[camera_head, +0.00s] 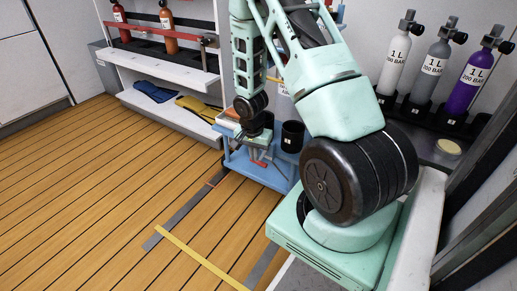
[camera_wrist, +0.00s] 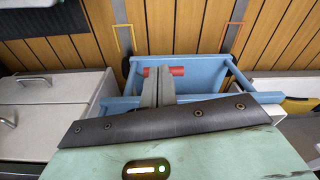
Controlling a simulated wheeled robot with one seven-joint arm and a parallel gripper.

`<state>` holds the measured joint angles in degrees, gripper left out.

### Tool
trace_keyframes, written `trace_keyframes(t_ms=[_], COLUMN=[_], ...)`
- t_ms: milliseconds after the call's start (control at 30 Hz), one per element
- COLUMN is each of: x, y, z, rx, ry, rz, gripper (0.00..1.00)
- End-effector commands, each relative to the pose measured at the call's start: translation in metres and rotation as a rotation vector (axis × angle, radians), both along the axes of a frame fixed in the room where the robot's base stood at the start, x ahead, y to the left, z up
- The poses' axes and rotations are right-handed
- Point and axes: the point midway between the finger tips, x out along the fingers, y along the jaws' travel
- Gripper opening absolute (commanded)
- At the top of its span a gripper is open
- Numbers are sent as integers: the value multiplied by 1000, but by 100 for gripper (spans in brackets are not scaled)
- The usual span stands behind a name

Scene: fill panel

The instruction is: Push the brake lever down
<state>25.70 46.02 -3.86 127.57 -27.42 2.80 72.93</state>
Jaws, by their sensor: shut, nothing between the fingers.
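A blue cart (camera_head: 240,158) stands on the floor beyond my arm, and its blue frame (camera_wrist: 215,67) fills the middle of the wrist view. A red lever (camera_wrist: 177,71) lies crosswise low on the cart; a small red part (camera_head: 259,163) shows there in the head view. I take it to be the brake lever. My gripper (camera_wrist: 158,75) is shut and empty. Its fingertips overlap the middle of the red lever in the wrist view, hiding that part. I cannot tell whether they touch it. In the head view my arm hides much of the cart.
Gas cylinders (camera_head: 433,70) stand in a rack at the right. A white shelf (camera_head: 165,68) with bottles is at the back left. White drawers (camera_wrist: 45,115) stand left of the cart in the wrist view. The wooden floor (camera_head: 90,190) at the left is clear.

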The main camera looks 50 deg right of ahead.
Motion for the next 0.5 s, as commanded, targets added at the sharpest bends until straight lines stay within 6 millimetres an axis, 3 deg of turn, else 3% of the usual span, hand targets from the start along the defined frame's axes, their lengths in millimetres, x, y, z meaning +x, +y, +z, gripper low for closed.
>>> trace_keyframes(t_ms=[333,500], x=[0,-1], y=[1,2], z=[4,27], rx=[-1,-1], ry=[0,-3], rz=[-2,-3], gripper=[0,0])
